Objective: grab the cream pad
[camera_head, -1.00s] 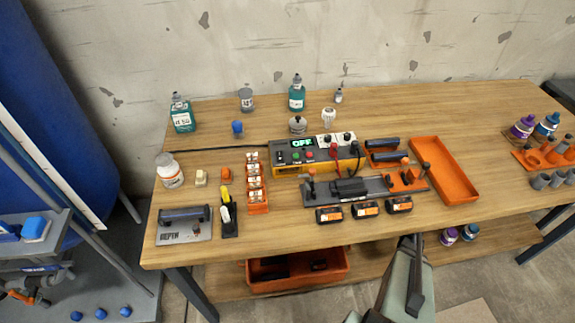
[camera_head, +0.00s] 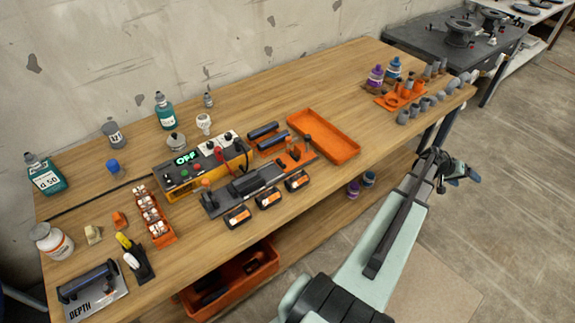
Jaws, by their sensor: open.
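A small cream pad (camera_head: 93,234) sits on the wooden workbench (camera_head: 250,100) at the left, between a white bottle (camera_head: 52,241) and a small orange pad (camera_head: 119,220). My gripper (camera_head: 464,176) is far from it, at the right, out over the floor in front of the bench. It is open, and nothing shows between its fingers. My arm reaches up to it from the bottom of the picture.
A depth gauge block (camera_head: 92,290), a yellow-and-black tool holder (camera_head: 137,260) and an orange rack (camera_head: 152,217) of small vials stand near the cream pad. A control box (camera_head: 204,165) and an empty orange tray (camera_head: 323,135) lie further right.

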